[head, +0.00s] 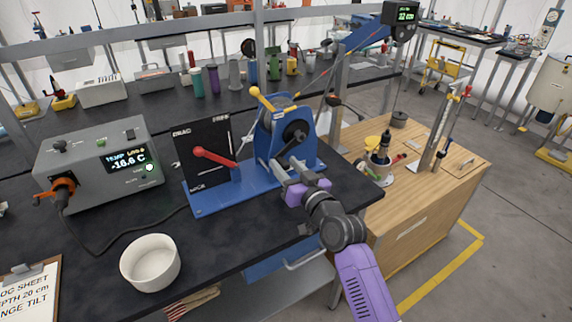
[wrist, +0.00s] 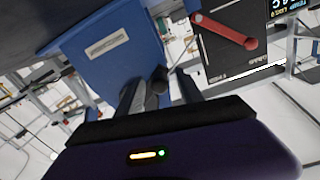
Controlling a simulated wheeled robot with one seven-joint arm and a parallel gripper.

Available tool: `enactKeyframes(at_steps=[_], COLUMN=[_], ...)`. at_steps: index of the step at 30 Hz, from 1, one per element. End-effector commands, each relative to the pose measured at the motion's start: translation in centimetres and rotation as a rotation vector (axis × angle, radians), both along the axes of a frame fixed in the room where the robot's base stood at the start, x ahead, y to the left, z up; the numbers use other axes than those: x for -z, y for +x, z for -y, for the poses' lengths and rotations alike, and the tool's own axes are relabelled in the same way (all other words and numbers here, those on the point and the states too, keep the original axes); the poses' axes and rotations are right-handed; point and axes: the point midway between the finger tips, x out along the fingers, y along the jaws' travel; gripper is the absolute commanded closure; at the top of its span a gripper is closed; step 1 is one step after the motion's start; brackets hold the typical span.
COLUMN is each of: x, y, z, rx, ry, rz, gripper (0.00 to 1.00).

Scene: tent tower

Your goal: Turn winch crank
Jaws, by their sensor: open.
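The winch (head: 270,140) is a blue stand with a drum on the dark bench. Its black crank (head: 291,147) is on the side facing my arm and slants down toward my gripper. My gripper (head: 284,170), with a purple body, is at the crank's lower end. In the wrist view my gripper (wrist: 158,92) is open, with a dark knob (wrist: 158,76), apparently the crank handle, between or just beyond the fingertips. I cannot tell whether the fingers touch it. The blue stand (wrist: 105,50) also shows there.
A black panel with a red lever (head: 210,155) stands left of the winch on the same blue base. A yellow-knobbed lever (head: 262,98) rises from the winch top. A grey temperature box (head: 90,165) and white bowl (head: 150,263) are farther left. A wooden cabinet (head: 430,180) stands right.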

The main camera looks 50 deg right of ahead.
Motion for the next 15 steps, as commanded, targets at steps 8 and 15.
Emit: enactKeyframes(at_steps=[8, 15], x=[0.05, 0.04], y=[0.07, 0.05], z=[0.01, 0.01], rx=[0.0, 0.0], ry=[0.0, 0.0], rz=[0.0, 0.0], gripper=[0.64, 1.0])
